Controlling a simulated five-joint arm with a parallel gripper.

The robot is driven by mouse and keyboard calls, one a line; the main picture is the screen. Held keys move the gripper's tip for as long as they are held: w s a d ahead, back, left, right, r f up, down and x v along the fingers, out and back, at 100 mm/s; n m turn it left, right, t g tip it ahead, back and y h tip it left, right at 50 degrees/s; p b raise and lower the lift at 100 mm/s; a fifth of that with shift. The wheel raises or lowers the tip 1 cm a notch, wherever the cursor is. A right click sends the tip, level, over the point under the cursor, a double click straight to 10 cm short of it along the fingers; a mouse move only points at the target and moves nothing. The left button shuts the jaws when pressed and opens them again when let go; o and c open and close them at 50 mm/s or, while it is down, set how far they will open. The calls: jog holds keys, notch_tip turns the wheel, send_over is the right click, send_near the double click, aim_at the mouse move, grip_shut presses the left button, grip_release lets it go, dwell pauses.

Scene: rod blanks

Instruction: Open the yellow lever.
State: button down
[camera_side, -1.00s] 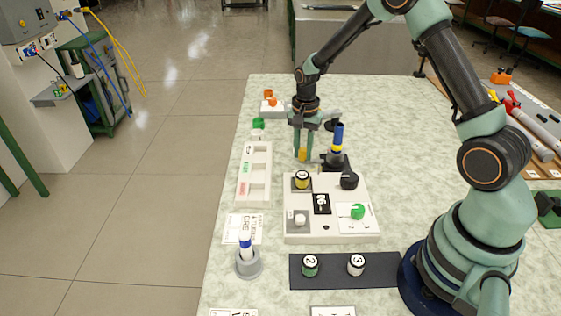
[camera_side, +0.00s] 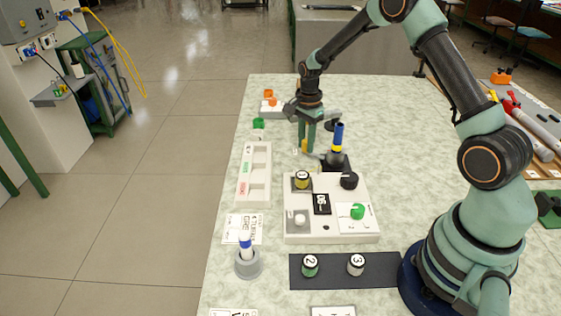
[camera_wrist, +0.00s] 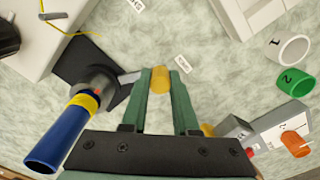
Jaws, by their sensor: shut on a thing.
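The yellow lever knob (camera_wrist: 160,80) sits between the two green fingers of my gripper (camera_wrist: 161,75) in the wrist view. My gripper is shut on it. A thin grey bar (camera_wrist: 130,77) runs from the knob to a dark fixture (camera_wrist: 98,82) on its left. In the side view, my gripper (camera_side: 306,146) is low over the table, left of and behind the fixture, with the yellow lever (camera_side: 304,145) partly hidden between its fingers. A blue rod with a yellow band (camera_side: 338,141) stands upright in the fixture.
A white panel (camera_side: 359,235) with a black knob (camera_side: 349,180) and a green knob (camera_side: 357,211) lies in front of the fixture. A white tray (camera_side: 254,195) is to the left. Small green and white rings (camera_wrist: 295,80) lie right in the wrist view.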

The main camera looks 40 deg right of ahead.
aim_at(306, 140)
jog(key=c, duration=0.7)
grip_release()
jog(key=shift+r, duration=0.1)
jog(key=shift+r, duration=6)
